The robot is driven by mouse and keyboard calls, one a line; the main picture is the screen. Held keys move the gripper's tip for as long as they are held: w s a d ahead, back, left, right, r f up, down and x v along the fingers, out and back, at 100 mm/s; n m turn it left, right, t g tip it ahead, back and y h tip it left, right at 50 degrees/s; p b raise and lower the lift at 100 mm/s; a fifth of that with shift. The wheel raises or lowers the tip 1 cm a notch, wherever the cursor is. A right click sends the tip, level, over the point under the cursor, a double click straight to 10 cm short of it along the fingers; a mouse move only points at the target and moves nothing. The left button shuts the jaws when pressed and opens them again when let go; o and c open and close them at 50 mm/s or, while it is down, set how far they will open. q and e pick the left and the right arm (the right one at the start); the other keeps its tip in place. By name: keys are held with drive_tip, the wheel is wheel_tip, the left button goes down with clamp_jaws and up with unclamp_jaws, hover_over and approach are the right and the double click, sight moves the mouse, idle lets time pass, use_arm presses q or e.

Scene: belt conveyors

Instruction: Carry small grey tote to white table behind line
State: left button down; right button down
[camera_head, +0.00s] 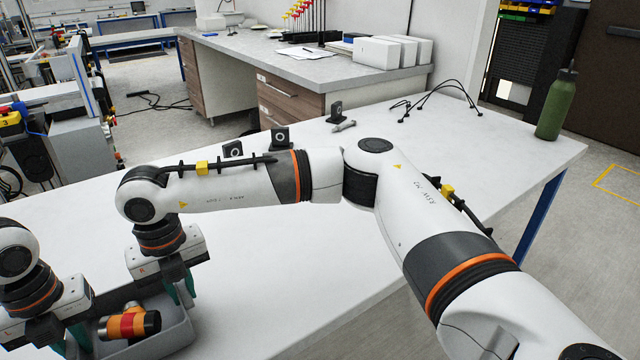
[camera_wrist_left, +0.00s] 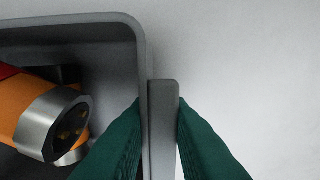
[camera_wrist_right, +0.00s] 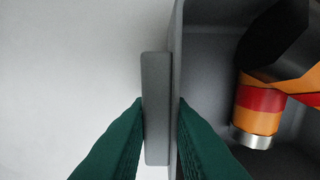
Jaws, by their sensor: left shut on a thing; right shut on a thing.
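The small grey tote (camera_head: 172,338) is at the lower left of the head view, over or on the white table (camera_head: 270,290); I cannot tell whether it touches the top. An orange, red and black part with a silver end (camera_head: 128,324) lies inside it. My left gripper (camera_head: 72,340) is shut on the tote's left side; in the left wrist view its green fingers pinch a grey tab beside the wall (camera_wrist_left: 162,125). My right gripper (camera_head: 180,290) is shut on the opposite side; the right wrist view shows its fingers on a similar tab (camera_wrist_right: 156,110).
A green bottle (camera_head: 556,104) stands at the table's far right corner. Black cables (camera_head: 435,103) and small black devices (camera_head: 281,138) lie along the far edge. The table's middle is bare. A grey-topped cabinet (camera_head: 290,66) stands behind.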

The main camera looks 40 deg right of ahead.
use_arm(q)
drive_tip(key=shift+a+f+b, duration=0.1)
drive_tip(key=shift+f+b, duration=0.2)
drive_tip(key=shift+f, duration=0.25)
use_arm(e)
drive_tip(key=shift+d+f, duration=0.1)
drive_tip(key=shift+f, duration=0.45)
use_arm(q)
drive_tip(key=c, duration=1.3)
unclamp_jaws()
drive_tip(key=shift+r, duration=0.1)
use_arm(e)
drive_tip(key=c, duration=1.3)
unclamp_jaws()
drive_tip(key=shift+r, duration=0.15)
use_arm(q)
drive_tip(key=shift+r, duration=0.15)
wheel_tip(320, 180, up, 12)
drive_tip(key=shift+f, duration=0.15)
use_arm(e)
wheel_tip(320, 180, up, 12)
